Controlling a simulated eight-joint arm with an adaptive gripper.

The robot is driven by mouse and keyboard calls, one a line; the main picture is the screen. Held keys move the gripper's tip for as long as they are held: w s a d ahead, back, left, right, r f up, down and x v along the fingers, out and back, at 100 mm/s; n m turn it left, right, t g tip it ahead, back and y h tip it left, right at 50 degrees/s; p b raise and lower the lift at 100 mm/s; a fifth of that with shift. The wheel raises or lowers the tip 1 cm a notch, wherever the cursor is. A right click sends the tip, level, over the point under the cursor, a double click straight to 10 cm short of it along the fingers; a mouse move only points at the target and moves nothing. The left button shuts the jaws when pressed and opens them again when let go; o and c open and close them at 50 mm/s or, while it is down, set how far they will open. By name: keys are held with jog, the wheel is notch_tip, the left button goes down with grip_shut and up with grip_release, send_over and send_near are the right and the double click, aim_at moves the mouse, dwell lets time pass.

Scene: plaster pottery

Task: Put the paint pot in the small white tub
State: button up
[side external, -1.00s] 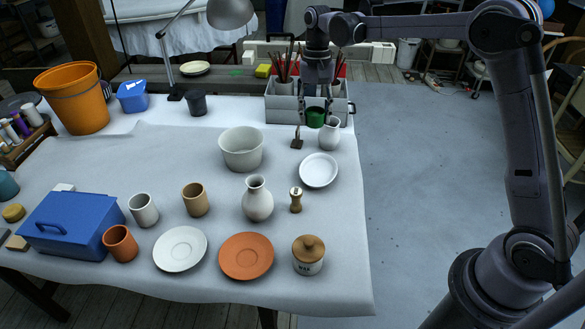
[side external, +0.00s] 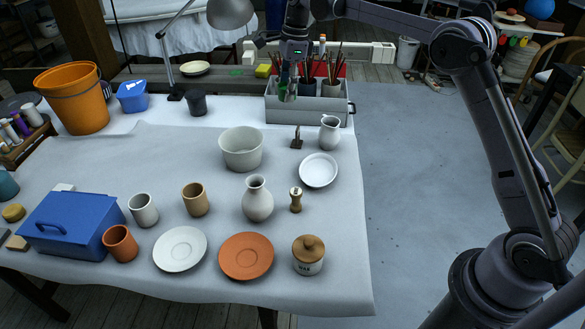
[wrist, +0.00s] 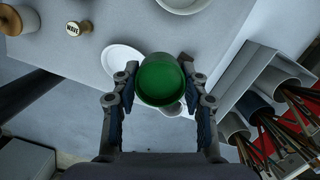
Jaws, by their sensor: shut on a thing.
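The paint pot is green and round; it shows large between my fingers in the wrist view (wrist: 163,80). In the side view the pot (side external: 283,88) is small and partly covered by my fingers. My gripper (side external: 288,92) is shut on it and holds it up in front of the grey caddy. The small white tub (side external: 241,149) stands upright on the table, below and to the left of my gripper. Its inside looks empty. In the wrist view the tub's edge (wrist: 185,5) shows at the top.
The grey caddy (side external: 305,112) holds several brushes in pots behind my gripper. A white jug (side external: 329,132), a small brown stamp-like object (side external: 297,140) and a white dish (side external: 318,170) stand right of the tub. A dark cup (side external: 196,104) stands behind it. Cloth left of the tub is clear.

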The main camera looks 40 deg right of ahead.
jog(key=w+a+f, duration=0.4)
jog(key=a+f, duration=0.6)
jog(key=f, duration=0.1)
jog(key=shift+w+a, duration=0.3)
jog(key=shift+w, duration=0.05)
jog(key=shift+f, duration=0.6)
